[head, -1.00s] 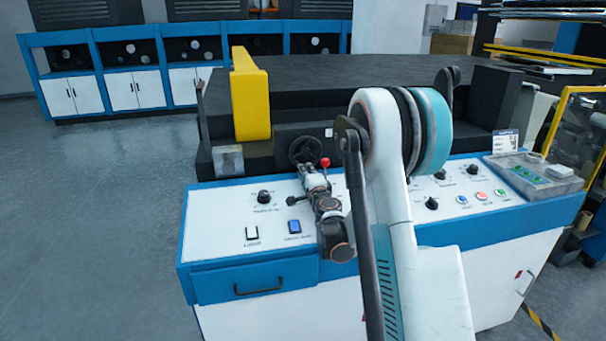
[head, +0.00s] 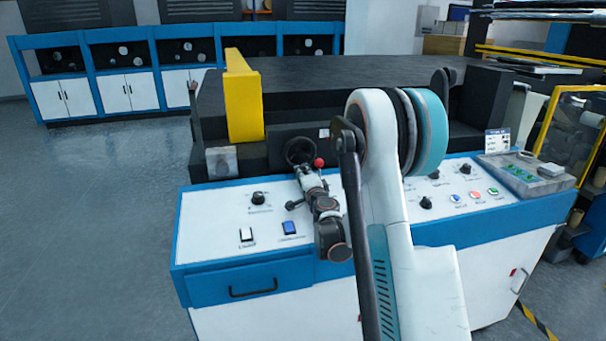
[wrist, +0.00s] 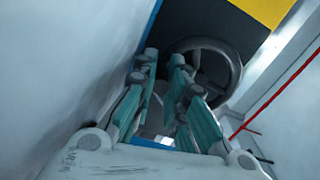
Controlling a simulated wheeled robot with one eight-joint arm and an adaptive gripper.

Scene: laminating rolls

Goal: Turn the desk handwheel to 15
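The desk handwheel (head: 288,151) is a dark ring on the front of the black machine body, just above the white desk panel. In the wrist view the handwheel (wrist: 237,68) shows just beyond my fingertips, to the right of centre. My gripper (wrist: 164,61) is open, its two teal-padded fingers apart with nothing seen between them. In the head view my gripper (head: 309,174) is just below the handwheel and partly covers its lower edge. I cannot tell whether the fingers touch the rim. No scale number on the wheel is readable.
A red knob (head: 319,162) is right beside my gripper. A yellow block (head: 243,100) stands up left of the wheel. The panel has a black dial (head: 258,198), a blue switch (head: 289,228) and a white switch (head: 246,234). A grey control box (head: 528,175) sits at the right.

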